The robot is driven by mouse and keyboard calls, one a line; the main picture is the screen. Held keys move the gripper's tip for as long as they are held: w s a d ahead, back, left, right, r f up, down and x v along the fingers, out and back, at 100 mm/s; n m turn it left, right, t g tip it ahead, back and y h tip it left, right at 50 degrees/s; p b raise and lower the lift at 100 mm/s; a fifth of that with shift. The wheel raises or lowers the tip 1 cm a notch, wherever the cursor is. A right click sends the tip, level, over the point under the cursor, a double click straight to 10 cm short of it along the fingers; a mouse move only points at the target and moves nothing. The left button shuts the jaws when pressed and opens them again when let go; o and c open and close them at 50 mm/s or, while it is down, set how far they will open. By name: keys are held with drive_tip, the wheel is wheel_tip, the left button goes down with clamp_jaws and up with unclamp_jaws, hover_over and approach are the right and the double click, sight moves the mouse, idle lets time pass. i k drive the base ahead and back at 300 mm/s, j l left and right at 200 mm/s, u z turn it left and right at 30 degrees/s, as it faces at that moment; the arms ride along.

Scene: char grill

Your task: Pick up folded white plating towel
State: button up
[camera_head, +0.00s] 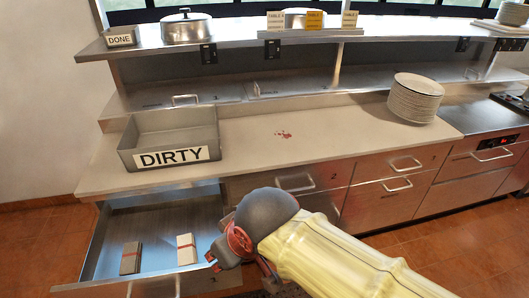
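An open drawer (209,220) under the counter holds two small folded bundles, each with a red band or stripe. The white one (187,241), which looks like the folded white towel, lies at the right. A grey-brown one (131,250) lies to its left. My gripper (217,262) is just to the right of the white bundle, near the drawer's right side, and seems apart from it. My arm and wrist hide part of the gripper, and I cannot make out the finger gap.
Above the drawer, the counter (330,138) carries a metal bin marked DIRTY (190,128) and a stack of plates (415,98) at the right. Red spots (284,134) mark the counter. The counter edge overhangs the drawer's back. Closed drawers (388,198) stand to the right.

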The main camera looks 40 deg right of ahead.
sight(187, 253)
drive_tip(key=i+j, duration=0.4)
drive_tip(key=j, duration=0.15)
drive_tip(key=i+j, duration=0.45)
drive_tip(key=k+j+u, duration=0.05)
drive_tip(key=j, duration=0.05)
